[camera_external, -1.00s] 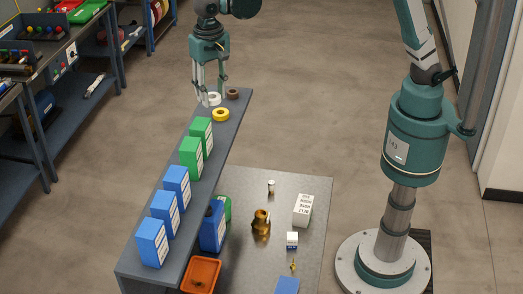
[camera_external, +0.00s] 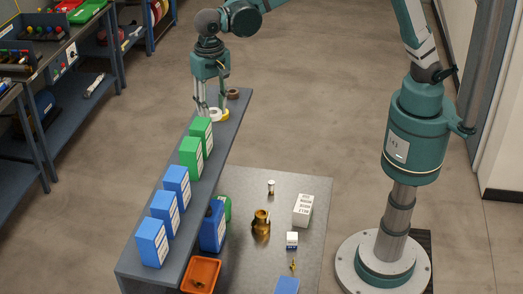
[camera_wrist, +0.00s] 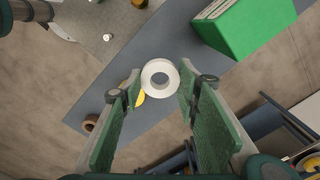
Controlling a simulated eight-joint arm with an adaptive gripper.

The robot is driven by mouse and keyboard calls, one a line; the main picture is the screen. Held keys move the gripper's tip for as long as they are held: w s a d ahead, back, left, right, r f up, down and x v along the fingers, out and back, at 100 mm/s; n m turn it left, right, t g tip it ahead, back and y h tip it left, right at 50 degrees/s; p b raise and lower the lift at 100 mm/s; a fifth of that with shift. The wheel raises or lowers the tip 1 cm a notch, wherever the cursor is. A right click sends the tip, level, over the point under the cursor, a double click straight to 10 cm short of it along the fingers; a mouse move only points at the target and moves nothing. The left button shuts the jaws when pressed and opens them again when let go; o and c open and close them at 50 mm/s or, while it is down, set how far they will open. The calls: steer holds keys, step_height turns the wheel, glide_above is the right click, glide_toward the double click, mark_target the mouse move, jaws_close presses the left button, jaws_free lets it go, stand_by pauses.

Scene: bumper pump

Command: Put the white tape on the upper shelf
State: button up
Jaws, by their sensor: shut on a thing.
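The white tape (camera_wrist: 148,75) is a small ring held between the two fingertips of my gripper (camera_wrist: 160,88) in the wrist view. In the external view my gripper (camera_external: 210,110) points down over the far end of the grey upper shelf (camera_external: 192,222), with the white tape (camera_external: 213,115) low between its fingers. The tape is at or just above the shelf surface; I cannot tell whether it touches. It partly covers the yellow tape (camera_wrist: 140,100), which also shows in the external view (camera_external: 224,114).
A brown tape (camera_external: 233,93) lies at the shelf's far end. Green boxes (camera_external: 191,157) and blue boxes (camera_external: 164,212) stand in a row nearer the camera. A lower table (camera_external: 318,190) below holds a brown jug (camera_external: 261,222), a white box (camera_external: 303,209) and an orange tray (camera_external: 201,275).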

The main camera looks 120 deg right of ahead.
mark_target(214, 130)
steer(key=shift+f, duration=0.4)
steer(key=shift+f, duration=0.1)
steer(key=shift+f+p, duration=0.4)
steer(key=shift+f, duration=1.6)
steer(key=shift+f, duration=0.2)
steer(key=o, duration=0.8)
steer(key=shift+c, duration=0.2)
steer(key=shift+r, duration=0.2)
step_height(214, 130, up, 12)
steer(key=shift+r+b, duration=0.1)
steer(key=shift+b, duration=0.7)
